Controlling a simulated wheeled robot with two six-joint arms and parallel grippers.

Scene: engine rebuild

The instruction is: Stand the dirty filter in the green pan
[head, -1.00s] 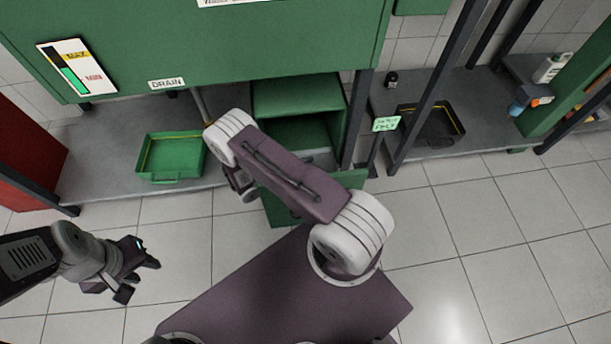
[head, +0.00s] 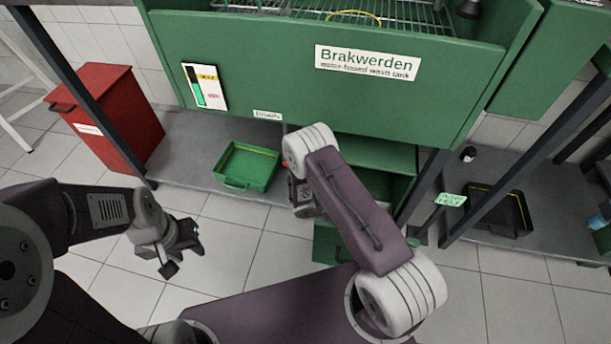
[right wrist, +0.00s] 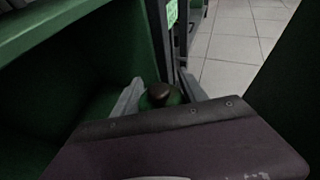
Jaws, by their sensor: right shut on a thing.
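The green pan (head: 222,170) is an open, shallow tray on the grey low shelf under the wash tank, and it looks empty. My right arm reaches down beside it, in front of an open green cabinet (head: 392,157); its gripper is hidden in the head view. In the right wrist view my right gripper (right wrist: 160,92) is shut on a round green thing with a dark brown end (right wrist: 158,96). I cannot tell whether this is the dirty filter. My left gripper (head: 184,262) is open and empty above the floor, left of and nearer than the pan.
The green wash tank (head: 270,75) overhangs the shelf. A red bin (head: 125,115) stands at the left. A black tray (head: 497,212) and a small dark bottle (head: 468,154) are on the right shelf. Dark posts (head: 425,195) stand between.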

